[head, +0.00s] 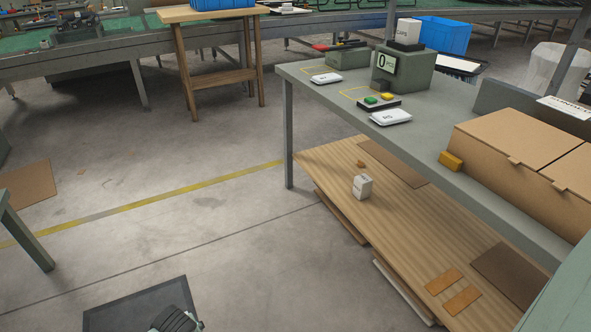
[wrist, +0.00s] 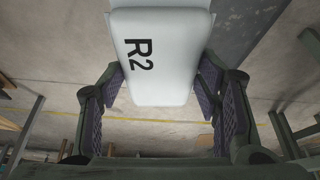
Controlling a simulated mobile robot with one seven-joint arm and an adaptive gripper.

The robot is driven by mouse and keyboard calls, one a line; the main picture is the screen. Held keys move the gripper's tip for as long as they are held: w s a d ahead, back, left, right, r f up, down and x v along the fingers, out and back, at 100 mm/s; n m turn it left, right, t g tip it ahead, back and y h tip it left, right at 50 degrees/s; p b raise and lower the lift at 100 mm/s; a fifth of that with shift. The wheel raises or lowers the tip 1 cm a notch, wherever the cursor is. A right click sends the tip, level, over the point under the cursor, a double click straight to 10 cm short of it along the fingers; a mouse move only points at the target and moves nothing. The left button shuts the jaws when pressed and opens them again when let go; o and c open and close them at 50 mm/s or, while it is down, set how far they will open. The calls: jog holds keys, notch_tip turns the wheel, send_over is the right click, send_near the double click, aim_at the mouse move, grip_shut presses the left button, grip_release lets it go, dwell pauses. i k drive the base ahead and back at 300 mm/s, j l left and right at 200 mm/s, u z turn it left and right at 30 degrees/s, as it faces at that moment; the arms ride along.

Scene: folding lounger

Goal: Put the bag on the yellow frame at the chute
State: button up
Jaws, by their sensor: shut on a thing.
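A white bag (wrist: 160,45) marked "R2" fills the upper middle of the wrist view. My gripper (wrist: 163,85) is shut on it, with purple-padded fingers on both sides. In the head view the held bag does not show. A grey-green table (head: 440,110) carries yellow outlines. One yellow frame (head: 358,91) is beside a dark button pad with green and yellow buttons; another yellow frame (head: 307,70) is farther back. A white pouch (head: 327,78) lies at that farther frame, and another white pouch (head: 391,117) lies near the front edge. I cannot tell which part is the chute.
A counter box (head: 404,71) showing "0" stands behind the button pad. A cardboard box (head: 525,155) and an orange block (head: 451,161) sit at the table's right. A low wooden shelf (head: 400,220) lies underneath. The floor left of the table is mostly clear.

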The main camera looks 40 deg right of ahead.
aim_at(361, 94)
jog(key=i+z, duration=0.15)
jog(key=z, duration=0.25)
jog(key=i+j+z, duration=0.15)
jog(key=z, duration=0.2)
jog(key=i+j+z, duration=0.15)
jog(key=z, duration=0.25)
jog(key=i+j+z, duration=0.25)
jog(key=j+z, duration=0.25)
jog(key=i+j+z, duration=0.35)
jog(key=j, duration=0.45)
jog(key=j+z, duration=0.1)
jog(key=j, duration=0.4)
jog(key=i, duration=0.05)
